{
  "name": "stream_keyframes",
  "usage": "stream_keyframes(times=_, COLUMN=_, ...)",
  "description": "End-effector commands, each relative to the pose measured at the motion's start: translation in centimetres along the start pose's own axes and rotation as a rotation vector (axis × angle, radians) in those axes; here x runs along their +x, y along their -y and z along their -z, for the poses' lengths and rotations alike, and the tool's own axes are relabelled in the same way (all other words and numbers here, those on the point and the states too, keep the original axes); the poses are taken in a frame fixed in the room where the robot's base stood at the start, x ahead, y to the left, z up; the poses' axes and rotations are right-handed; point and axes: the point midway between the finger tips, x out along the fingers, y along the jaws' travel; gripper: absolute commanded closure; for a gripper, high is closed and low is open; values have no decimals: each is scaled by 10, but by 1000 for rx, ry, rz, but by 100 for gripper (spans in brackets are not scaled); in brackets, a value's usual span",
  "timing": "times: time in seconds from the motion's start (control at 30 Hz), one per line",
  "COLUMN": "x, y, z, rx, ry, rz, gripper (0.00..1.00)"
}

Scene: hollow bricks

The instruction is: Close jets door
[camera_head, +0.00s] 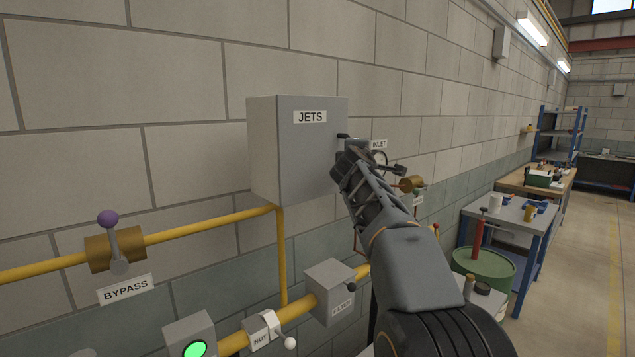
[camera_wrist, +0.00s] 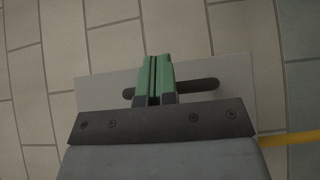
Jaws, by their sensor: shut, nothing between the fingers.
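The jets box (camera_head: 262,150) is a grey cabinet on the block wall, with its door (camera_head: 310,160) labelled JETS. The door looks flush with the box along its visible left edge; its right edge is partly behind my gripper. A dark bar handle (camera_head: 343,136) shows near that edge. My gripper (camera_head: 352,152) is at the right side of the door, by the handle. In the wrist view, the green fingers (camera_wrist: 154,75) are together and empty. They cross in front of the dark handle (camera_wrist: 200,86) on the pale door (camera_wrist: 235,75). I cannot tell whether they touch it.
A gauge and valve marked INLET (camera_head: 378,144) sit just right of my gripper. A yellow pipe (camera_head: 210,228) with the purple-knobbed bypass valve (camera_head: 115,247) runs below left. A filter box (camera_head: 331,290) is below. Benches (camera_head: 505,215) and a green drum (camera_head: 484,268) stand right.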

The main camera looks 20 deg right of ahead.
Motion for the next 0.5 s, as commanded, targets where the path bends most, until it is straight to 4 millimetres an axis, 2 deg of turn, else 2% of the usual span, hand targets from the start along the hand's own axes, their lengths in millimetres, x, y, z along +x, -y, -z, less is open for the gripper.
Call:
stream_keyframes(times=0.27, x=-3, y=-1, z=-6, rx=1, ry=0, rz=0, gripper=100)
stream_keyframes(times=0.47, x=-13, y=-3, z=-32, rx=1, ry=-2, rz=-1, gripper=100)
stream_keyframes(times=0.5, x=-17, y=-3, z=-42, rx=1, ry=2, rz=-1, gripper=100)
